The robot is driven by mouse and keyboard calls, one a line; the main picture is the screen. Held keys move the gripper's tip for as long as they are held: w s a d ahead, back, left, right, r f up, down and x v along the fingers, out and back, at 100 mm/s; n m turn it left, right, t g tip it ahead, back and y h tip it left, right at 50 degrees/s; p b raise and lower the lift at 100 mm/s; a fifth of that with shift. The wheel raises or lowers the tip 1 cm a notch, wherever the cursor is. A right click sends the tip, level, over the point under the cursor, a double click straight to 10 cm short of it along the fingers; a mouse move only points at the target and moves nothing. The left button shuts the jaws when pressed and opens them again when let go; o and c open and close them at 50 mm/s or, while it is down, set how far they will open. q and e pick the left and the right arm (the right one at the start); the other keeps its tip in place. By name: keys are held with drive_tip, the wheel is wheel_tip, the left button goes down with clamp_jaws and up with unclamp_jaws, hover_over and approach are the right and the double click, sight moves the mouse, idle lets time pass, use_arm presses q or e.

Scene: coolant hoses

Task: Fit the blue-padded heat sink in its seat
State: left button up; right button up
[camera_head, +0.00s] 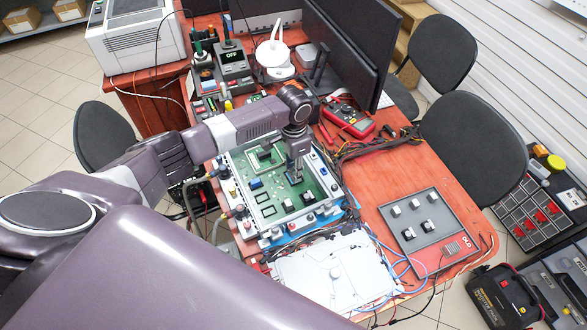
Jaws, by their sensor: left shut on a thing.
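A green circuit board (272,207) lies in an open frame with pale edges on the red table. My left gripper (296,174) points down over the middle right of this board and is shut on a small heat sink. The held piece is mostly hidden by the fingers; a hint of blue shows at their tips. I cannot tell whether it touches the board, and its seat is not clear to see. Black-and-white heat sinks (308,197) stand at the board's near right. My right gripper is not in view.
A grey tray (403,249) on the right holds several small heat sinks, with a finned piece on its red "OLD" area. A white panel (330,275) and loose blue cables lie in front of the board. Monitors (345,50) and a red multimeter (349,121) stand behind.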

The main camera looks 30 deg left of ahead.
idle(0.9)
use_arm(q)
drive_tip(key=o, duration=1.2)
drive_tip(key=shift+o, duration=0.3)
drive_tip(key=shift+o, duration=0.8)
wheel_tip(320, 180, up, 7)
drive_tip(key=p, duration=0.8)
